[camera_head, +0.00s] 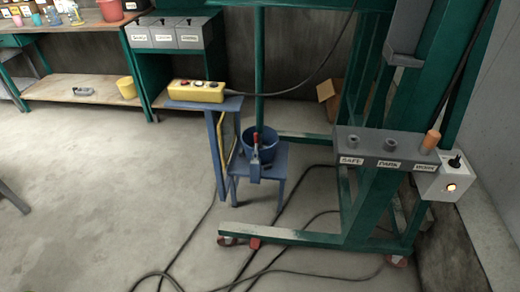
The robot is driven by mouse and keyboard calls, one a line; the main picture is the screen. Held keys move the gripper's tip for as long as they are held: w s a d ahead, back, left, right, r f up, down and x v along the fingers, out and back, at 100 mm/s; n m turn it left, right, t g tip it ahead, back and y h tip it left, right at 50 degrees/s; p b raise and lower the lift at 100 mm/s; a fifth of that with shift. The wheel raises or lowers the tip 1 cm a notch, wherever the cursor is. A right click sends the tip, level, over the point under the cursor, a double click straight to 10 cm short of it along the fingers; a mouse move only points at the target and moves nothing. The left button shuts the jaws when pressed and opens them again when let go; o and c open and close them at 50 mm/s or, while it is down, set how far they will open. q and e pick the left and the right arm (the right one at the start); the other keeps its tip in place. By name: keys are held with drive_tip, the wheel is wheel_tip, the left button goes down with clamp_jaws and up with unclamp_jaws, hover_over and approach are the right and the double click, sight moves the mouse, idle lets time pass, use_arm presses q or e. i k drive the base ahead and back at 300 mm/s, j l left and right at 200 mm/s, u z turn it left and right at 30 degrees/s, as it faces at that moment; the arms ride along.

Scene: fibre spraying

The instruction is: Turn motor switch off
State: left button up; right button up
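A white switch box (440,184) is mounted at the right side of the green frame. It has a black switch knob (454,161) on its upper part and a lit orange lamp (450,188) below. I can read no motor label on it. A yellow control box (196,91) with several buttons lies on a blue stand, with a black cable leading off to the right. Neither of my grippers is in view.
A grey bracket (372,146) labelled SAFE, PARK and WORK holds an orange-handled pin at its right end. The green wheeled frame (300,238) spreads over the floor. A blue bucket (262,146) sits on a small blue stand.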

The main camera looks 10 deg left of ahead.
sight(454, 164)
drive_tip(key=i+j+z, duration=0.65)
drive_tip(key=j+z, duration=0.2)
drive_tip(key=j, duration=0.1)
